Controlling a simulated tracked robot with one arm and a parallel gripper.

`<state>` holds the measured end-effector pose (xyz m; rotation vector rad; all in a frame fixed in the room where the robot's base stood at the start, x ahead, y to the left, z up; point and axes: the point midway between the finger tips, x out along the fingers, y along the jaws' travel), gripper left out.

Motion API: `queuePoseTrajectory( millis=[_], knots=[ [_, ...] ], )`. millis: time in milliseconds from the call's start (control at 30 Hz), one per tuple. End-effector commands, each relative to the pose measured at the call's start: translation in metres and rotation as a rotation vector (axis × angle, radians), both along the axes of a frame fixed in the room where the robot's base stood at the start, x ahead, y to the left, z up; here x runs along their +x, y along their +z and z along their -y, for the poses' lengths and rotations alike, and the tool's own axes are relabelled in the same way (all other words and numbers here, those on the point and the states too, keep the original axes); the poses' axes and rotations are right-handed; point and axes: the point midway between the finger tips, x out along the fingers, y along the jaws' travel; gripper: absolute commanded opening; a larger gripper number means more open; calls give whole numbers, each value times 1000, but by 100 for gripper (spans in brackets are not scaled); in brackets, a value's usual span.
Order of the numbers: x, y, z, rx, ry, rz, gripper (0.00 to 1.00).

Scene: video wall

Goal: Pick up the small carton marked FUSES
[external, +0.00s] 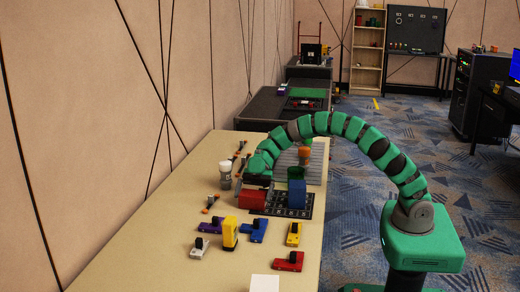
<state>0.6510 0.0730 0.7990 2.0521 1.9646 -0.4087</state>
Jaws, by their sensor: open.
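My gripper (257,184) is at the end of the green segmented arm, pointing down over the table. It is open, and its dark jaws are just above or around a red box (252,199); I cannot tell whether they touch it. A blue box (296,196) stands to the right of the red one, on or at a dark printed mat (275,211). No lettering is readable at this size, so I cannot tell which box is marked FUSES.
A white-topped jar (225,170) stands left of my gripper. In front are a yellow upright item (230,233) and several small coloured parts, including a blue one (253,230) and a red one (289,262). A white block (264,284) is at the near edge. The table's (160,240) left front is clear.

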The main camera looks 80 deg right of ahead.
Motion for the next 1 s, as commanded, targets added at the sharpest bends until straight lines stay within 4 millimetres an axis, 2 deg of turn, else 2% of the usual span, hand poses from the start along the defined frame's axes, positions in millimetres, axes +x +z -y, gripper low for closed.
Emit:
queuePoseTrajectory(
  millis=[100, 267, 300, 400, 433, 767, 867, 1000],
  knots=[
    [0, -4, -8, 1, 2, -1, 100],
    [0, -3, -9, 0, 1, 0, 100],
    [0, -3, -9, 0, 1, 0, 97],
    [0, -3, -8, 0, 1, 0, 69],
    [0, -3, -8, 0, 2, -1, 66],
    [0, 1, -8, 0, 1, 0, 66],
    [0, 12, -8, 0, 1, 2, 66],
    [0, 37, -8, -1, 1, 3, 66]
  ],
)
